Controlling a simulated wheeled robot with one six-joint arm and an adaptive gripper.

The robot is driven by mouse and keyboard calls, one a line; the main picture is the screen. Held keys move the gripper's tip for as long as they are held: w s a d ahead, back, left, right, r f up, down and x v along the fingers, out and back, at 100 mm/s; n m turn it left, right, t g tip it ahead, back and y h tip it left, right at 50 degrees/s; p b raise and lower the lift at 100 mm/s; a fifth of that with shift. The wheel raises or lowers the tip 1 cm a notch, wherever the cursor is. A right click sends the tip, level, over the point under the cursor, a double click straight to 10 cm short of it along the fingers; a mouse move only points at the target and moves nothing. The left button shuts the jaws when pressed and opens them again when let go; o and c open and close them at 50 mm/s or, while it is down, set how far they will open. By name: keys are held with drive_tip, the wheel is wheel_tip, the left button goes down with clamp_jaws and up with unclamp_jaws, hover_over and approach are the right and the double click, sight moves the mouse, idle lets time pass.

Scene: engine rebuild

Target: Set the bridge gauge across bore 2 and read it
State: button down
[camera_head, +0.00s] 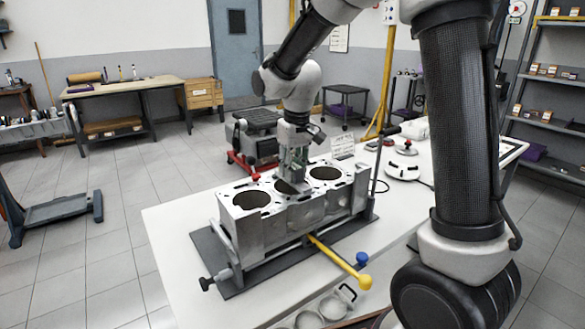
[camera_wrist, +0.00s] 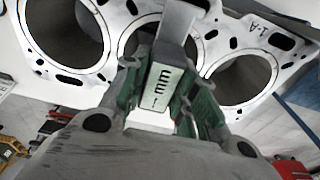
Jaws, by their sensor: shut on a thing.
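My gripper (camera_head: 293,163) is over the middle bore (camera_head: 291,186) of the engine block (camera_head: 279,231). In the wrist view my gripper (camera_wrist: 166,92) has green pads closed on the bridge gauge (camera_wrist: 176,26), a grey piece with a small pale display (camera_wrist: 161,87). The display shows dark marks that I cannot read for sure. The gauge lies over the middle bore and hides much of it. I cannot tell whether it touches the deck. The outer bores (camera_wrist: 66,32) and (camera_wrist: 243,78) are open and empty.
The block stands on a dark plate on a white table (camera_head: 172,222). A yellow-handled bar (camera_head: 340,262) sticks out in front, near several metal rings (camera_head: 333,307). A red knob (camera_head: 255,177) and a small sign (camera_head: 343,147) stand by the block. A white round device (camera_head: 403,170) lies to the right.

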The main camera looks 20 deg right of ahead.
sight(296, 167)
drive_tip(key=c, duration=1.1)
unclamp_jaws()
drive_tip(key=shift+o, duration=0.2)
wheel_tip(296, 167, up, 12)
drive_tip(key=s, duration=0.1)
drive_tip(key=s+d+m+t, duration=0.1)
drive_tip(key=s+d, duration=0.4)
drive_tip(key=s, duration=0.3)
drive_tip(key=s+d+f+m+t, duration=0.1)
drive_tip(key=s+d, duration=0.4)
drive_tip(key=s, duration=0.4)
drive_tip(key=s+d+m+t, duration=0.1)
drive_tip(key=s+d, duration=0.3)
drive_tip(key=s, duration=0.4)
drive_tip(key=shift+s+d+f+m, duration=0.15)
drive_tip(key=shift+d+f+m, duration=0.15)
drive_tip(key=shift+d+f, duration=0.1)
